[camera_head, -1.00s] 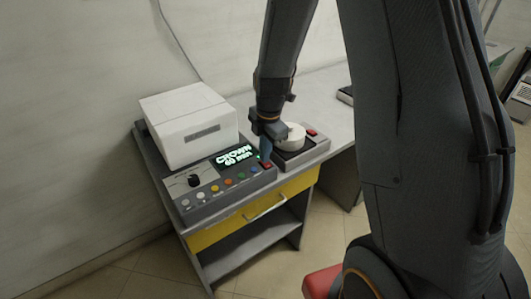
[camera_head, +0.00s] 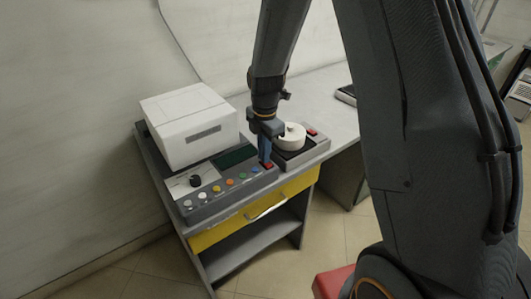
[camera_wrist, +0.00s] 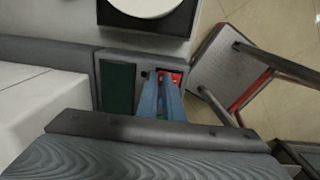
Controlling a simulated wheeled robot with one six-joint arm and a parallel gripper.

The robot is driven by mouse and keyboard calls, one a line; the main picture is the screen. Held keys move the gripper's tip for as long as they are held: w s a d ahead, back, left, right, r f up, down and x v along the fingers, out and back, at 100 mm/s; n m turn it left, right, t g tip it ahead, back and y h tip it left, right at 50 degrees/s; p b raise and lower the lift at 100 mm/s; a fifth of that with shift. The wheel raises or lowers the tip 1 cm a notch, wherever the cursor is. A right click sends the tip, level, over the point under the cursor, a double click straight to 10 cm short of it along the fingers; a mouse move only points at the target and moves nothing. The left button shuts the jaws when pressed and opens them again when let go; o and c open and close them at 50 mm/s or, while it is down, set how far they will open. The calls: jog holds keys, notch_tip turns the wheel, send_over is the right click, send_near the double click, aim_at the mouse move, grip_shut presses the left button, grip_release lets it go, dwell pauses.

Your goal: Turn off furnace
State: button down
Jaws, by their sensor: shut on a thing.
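The furnace is a white box (camera_head: 188,125) on a grey control panel (camera_head: 222,192) with a black knob (camera_head: 196,181) and a row of coloured buttons. Its display (camera_head: 235,157) is dark green and blank; it also shows in the wrist view (camera_wrist: 118,88). A red switch (camera_head: 268,166) sits at the panel's right end and shows between and beyond my fingertips in the wrist view (camera_wrist: 173,76). My gripper (camera_head: 265,159) points down at this switch, its blue fingers (camera_wrist: 161,92) close together and shut on it. The fingers partly hide the switch.
A grey unit with a round white top (camera_head: 292,138) and its own red button (camera_head: 312,132) stands close right of my gripper. The desk (camera_head: 325,95) is clear behind it. A yellow drawer (camera_head: 295,186) is below. A red-edged stool (camera_wrist: 222,68) shows in the wrist view.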

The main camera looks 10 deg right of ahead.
jog(key=shift+s+d+f, duration=0.1)
jog(key=shift+s+f, duration=0.4)
jog(key=shift+f, duration=0.15)
jog(key=shift+s+d+p, duration=0.15)
jog(key=shift+s+p, duration=0.15)
jog(key=shift+p, duration=0.1)
jog(key=shift+f, duration=0.15)
jog(key=shift+s+d, duration=0.1)
jog(key=r+p, duration=0.2)
jog(key=r, duration=0.1)
jog(key=w+r+p, duration=0.1)
jog(key=r, duration=0.2)
jog(key=shift+w+a+r+p, duration=0.1)
jog(key=shift+w+a+p, duration=0.1)
jog(key=shift+p, duration=0.2)
notch_tip(320, 180, up, 9)
jog(key=b, duration=0.3)
jog(key=shift+r, duration=0.15)
jog(key=shift+w+a, duration=0.1)
